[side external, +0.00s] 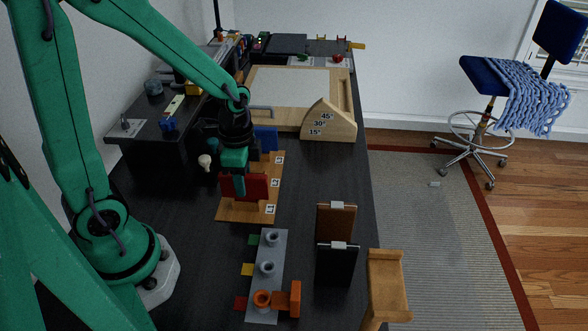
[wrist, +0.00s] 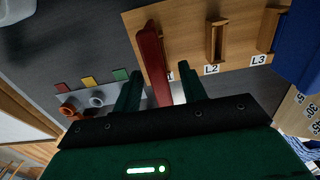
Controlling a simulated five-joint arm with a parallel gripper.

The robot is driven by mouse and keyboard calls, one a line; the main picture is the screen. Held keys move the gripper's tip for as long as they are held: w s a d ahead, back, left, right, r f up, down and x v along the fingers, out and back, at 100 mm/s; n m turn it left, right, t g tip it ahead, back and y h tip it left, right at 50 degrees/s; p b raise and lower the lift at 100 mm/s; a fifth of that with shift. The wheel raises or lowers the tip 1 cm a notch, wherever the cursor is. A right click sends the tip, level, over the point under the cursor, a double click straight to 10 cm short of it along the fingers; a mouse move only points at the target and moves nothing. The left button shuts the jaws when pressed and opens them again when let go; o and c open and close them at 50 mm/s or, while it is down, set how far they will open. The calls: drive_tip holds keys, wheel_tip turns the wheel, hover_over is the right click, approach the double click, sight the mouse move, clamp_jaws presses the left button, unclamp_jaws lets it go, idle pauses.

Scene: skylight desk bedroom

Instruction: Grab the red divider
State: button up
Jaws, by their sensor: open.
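The red divider (side external: 250,187) stands upright on the wooden slotted board (side external: 232,211), at the end nearest the side camera. In the wrist view the red divider (wrist: 152,58) is seen nearly edge-on at the board's L1 end. My gripper (side external: 234,174) is directly above and behind it, pointing down. In the wrist view the open fingers (wrist: 158,74) lie on either side of the red divider, with visible gaps. Whether either finger touches it cannot be told. The slots at L2 and L3 look empty.
A blue divider (side external: 266,138) stands at the board's far end. A grey plate with posts (side external: 267,250) and an orange piece (side external: 290,297) lies nearer the camera. Brown (side external: 337,220) and black (side external: 336,266) upright panels stand right. A wooden angle block (side external: 330,122) is behind.

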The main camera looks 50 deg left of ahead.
drive_tip(key=shift+f, duration=0.25)
idle(0.8)
clamp_jaws()
